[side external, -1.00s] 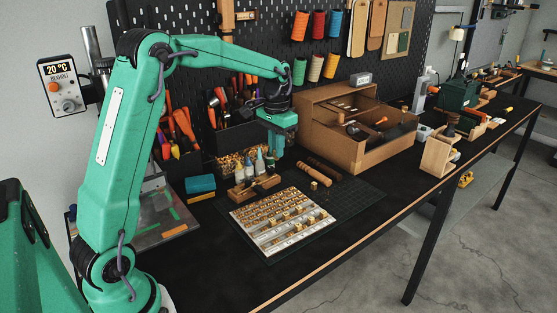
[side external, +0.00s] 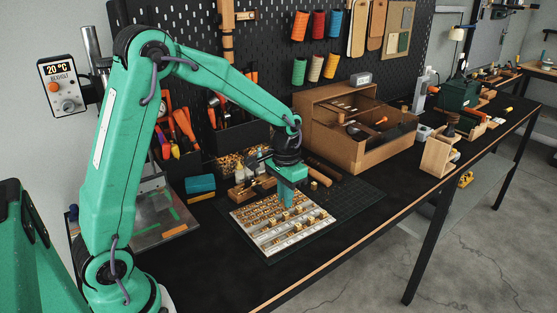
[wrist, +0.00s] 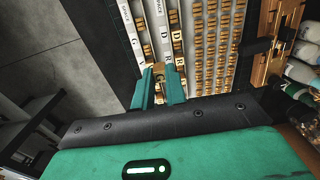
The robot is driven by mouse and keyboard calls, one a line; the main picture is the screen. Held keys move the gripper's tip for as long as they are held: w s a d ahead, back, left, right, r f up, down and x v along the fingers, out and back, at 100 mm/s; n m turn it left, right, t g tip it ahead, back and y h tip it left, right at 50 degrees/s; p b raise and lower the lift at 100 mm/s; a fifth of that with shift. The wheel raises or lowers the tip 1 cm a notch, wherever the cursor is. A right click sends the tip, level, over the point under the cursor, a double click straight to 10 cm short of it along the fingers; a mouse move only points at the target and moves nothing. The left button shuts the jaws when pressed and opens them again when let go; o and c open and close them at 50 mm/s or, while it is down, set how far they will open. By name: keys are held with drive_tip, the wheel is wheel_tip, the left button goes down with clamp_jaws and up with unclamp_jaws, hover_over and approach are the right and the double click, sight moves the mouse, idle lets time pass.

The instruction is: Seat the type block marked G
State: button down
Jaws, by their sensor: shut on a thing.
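The pale type tray (side external: 290,242) lies on the bench with rows of small brass type blocks in it. I cannot read a letter on the held block. The tray (wrist: 154,31) runs away from the fingers in that view, with letter-marked strips and full rows of blocks to the right. Whether the held block touches the tray is not clear.
A loose brass block (side external: 313,184) sits on the dark cutting mat (side external: 350,196) right of the tray. A wooden block with small bottles stands behind the tray. A brown open box (side external: 385,150) stands at the back right. The bench front is clear.

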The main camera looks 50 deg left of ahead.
drive_tip(key=shift+s+d+f, duration=1.05)
drive_tip(key=shift+d+f, duration=0.05)
drive_tip(key=shift+d, duration=0.1)
drive_tip(key=shift+f, duration=0.15)
hover_over(284, 238)
drive_tip(key=shift+f, duration=2.1)
drive_tip(key=shift+f, duration=0.9)
drive_tip(key=c, duration=1.3)
unclamp_jaws()
drive_tip(key=shift+c, duration=0.2)
drive_tip(key=shift+r, duration=0.15)
